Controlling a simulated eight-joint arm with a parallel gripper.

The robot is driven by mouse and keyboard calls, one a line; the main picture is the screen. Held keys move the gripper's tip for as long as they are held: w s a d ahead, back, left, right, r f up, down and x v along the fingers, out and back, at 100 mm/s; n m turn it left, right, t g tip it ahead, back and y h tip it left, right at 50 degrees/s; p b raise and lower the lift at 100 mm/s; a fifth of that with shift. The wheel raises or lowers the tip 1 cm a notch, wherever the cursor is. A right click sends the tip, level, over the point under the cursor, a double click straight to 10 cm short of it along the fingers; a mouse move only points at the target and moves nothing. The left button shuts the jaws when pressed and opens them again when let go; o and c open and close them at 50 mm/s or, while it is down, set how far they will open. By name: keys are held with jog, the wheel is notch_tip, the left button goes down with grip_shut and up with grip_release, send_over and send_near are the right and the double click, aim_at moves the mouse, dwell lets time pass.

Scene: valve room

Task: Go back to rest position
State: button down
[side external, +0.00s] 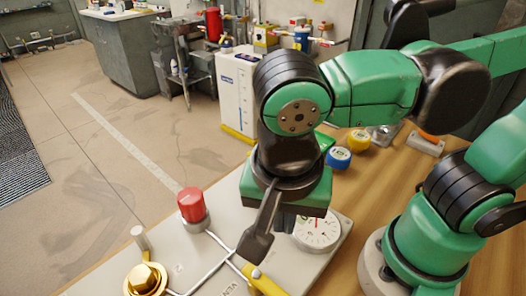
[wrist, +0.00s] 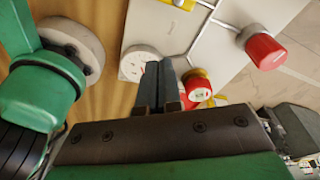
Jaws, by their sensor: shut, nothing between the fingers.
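My gripper (side external: 256,246) points down over the light grey valve panel (side external: 168,242) in the side view. Its fingers are together and empty, and they also show shut in the wrist view (wrist: 160,70). Whether the tips touch the panel is unclear. A red knob (side external: 191,206) stands to the left.
A blue round part (side external: 338,157) and a yellow one (side external: 358,138) sit on the wooden table (side external: 335,195) behind. A white box (side external: 234,92) stands beyond. The floor at left is open.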

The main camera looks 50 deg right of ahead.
jog(key=w+d+n+t+y, duration=0.2)
jog(key=w+d+n+t, duration=0.4)
jog(key=w+d+n, duration=0.4)
jog(key=d+n, duration=0.2)
jog(key=d, duration=0.1)
jog(key=shift+w+d+f, duration=0.2)
jog(key=shift+w+f, duration=0.1)
jog(key=shift+w, duration=0.1)
